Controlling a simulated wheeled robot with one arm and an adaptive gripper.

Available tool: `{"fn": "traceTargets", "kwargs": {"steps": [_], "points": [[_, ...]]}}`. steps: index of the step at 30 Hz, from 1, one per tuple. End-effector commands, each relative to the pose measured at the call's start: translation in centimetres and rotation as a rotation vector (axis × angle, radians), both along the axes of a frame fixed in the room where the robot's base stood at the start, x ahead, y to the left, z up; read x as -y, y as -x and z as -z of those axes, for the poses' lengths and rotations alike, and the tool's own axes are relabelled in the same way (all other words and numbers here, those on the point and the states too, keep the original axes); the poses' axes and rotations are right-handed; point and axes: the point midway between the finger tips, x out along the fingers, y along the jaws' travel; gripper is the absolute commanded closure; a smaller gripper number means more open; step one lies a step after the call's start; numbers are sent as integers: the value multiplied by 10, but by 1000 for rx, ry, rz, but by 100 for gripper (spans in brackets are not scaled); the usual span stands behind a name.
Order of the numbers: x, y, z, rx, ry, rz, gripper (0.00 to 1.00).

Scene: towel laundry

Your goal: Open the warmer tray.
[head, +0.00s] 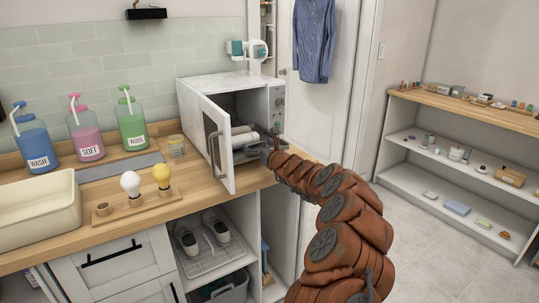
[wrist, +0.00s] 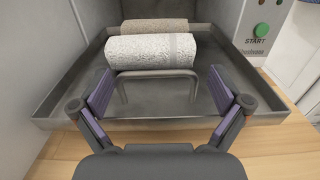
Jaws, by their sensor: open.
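The white towel warmer (head: 228,90) stands on the counter with its door (head: 217,146) swung open to the left. Its grey metal tray (wrist: 58,91) fills much of the wrist view and holds two rolled towels, a white one (wrist: 150,50) in front and a beige one (wrist: 153,26) behind. A grey bar handle (wrist: 158,75) stands at the tray's front. My gripper (wrist: 158,98) is open, with one finger on each side of the handle and nothing clamped.
The green START button (wrist: 262,30) is on the warmer's right panel.

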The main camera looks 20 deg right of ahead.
Motion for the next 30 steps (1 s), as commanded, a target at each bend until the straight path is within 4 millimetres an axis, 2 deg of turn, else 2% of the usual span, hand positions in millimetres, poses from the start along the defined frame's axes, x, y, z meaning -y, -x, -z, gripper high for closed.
{"fn": "traceTargets", "kwargs": {"steps": [30], "points": [[19,92,0,0,-4,-2,0]]}}
